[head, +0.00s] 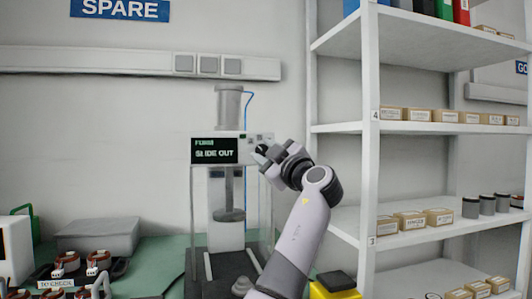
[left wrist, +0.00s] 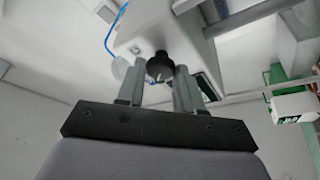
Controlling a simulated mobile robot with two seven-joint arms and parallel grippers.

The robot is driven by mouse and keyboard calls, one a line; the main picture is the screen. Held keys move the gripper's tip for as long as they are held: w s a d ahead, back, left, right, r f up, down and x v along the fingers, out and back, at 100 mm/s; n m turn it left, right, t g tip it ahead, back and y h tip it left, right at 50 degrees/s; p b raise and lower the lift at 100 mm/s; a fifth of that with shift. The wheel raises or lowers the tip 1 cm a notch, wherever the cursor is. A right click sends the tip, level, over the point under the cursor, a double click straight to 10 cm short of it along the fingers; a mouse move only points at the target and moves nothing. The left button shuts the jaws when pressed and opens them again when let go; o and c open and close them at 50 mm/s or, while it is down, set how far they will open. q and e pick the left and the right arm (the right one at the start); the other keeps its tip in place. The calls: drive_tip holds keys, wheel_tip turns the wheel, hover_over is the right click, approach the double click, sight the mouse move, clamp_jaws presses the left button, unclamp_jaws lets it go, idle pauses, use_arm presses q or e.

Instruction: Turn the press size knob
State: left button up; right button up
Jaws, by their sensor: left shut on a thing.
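The press (head: 229,215) stands on the green bench. Its dark display (head: 214,150) reads "SLIDE OUT" in light letters. My left gripper (head: 262,155) is at the right end of the press's head panel, beside the display. In the left wrist view, the black round knob (left wrist: 159,67) sits on the pale press housing (left wrist: 145,30). The two fingers of my left gripper (left wrist: 159,80) are on either side of the knob, shut on it. In the head view the gripper mostly hides the knob. My right gripper is not in view.
A shelf rack (head: 368,150) with small boxes stands close on the right of my left arm. A yellow box with a black top (head: 335,284) is below the arm. A tray with copper-coloured parts (head: 80,276) and a grey bin (head: 98,236) are at left.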

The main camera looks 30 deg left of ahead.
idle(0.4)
use_arm(q)
drive_tip(key=o, duration=1)
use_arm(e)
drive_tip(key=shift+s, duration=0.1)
use_arm(q)
drive_tip(key=v, duration=0.7)
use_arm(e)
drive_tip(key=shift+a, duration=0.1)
use_arm(q)
drive_tip(key=shift+d, duration=0.1)
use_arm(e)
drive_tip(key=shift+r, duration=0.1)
